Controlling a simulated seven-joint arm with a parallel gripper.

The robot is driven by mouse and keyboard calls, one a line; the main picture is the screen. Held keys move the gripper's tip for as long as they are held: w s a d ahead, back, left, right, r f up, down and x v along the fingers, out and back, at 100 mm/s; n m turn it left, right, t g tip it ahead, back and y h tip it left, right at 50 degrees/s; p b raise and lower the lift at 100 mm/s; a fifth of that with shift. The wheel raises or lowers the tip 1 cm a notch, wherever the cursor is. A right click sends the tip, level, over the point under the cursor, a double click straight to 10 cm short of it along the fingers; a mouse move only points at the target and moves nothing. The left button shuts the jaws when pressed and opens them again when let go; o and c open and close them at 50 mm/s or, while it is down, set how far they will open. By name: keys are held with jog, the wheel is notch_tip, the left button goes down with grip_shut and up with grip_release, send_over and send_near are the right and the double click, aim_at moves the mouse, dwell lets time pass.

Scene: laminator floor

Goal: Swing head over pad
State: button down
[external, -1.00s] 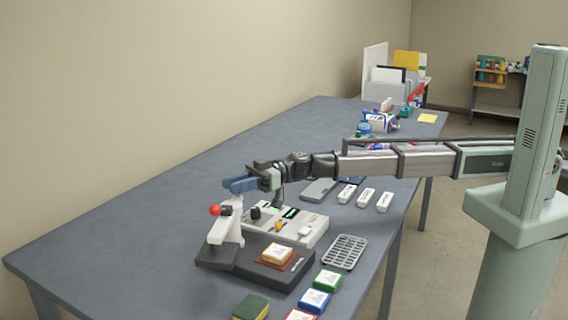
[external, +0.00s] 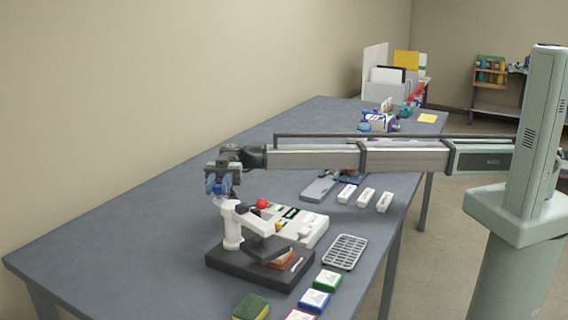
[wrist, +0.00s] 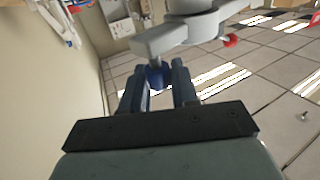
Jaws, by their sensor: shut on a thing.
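The press has a black base (external: 228,258) and a white swing arm (external: 240,213) with a red ball knob (external: 262,203). Its dark flat head (external: 264,247) hangs over the pad (external: 289,260), partly hiding it and the piece on it. My gripper (external: 220,190) is at the rear left end of the white arm. The red ball (wrist: 231,40) is to the right there, clear of the fingers.
A light control box (external: 300,225) stands right behind the press. A grey tray with holes (external: 345,251) is to its right. Coloured blocks (external: 315,300) and a green-yellow sponge (external: 251,307) lie in front. The table's left side is clear.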

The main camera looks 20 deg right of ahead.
jog(key=shift+s+a+n+g+h, duration=0.25)
jog(key=shift+n+h, duration=0.4)
jog(key=shift+h, duration=0.4)
jog(key=shift+s+a+n+g+h, duration=0.1)
jog(key=shift+a+n+h, duration=0.25)
jog(key=shift+n+h, duration=0.5)
jog(key=shift+s+a+n+g+h, duration=0.25)
jog(key=shift+n+h, duration=0.25)
jog(key=shift+h, duration=0.7)
jog(key=c, duration=1)
grip_release()
jog(key=shift+w, duration=0.1)
jog(key=w, duration=1.3)
jog(key=shift+w+a, duration=0.15)
jog(key=shift+w, duration=0.15)
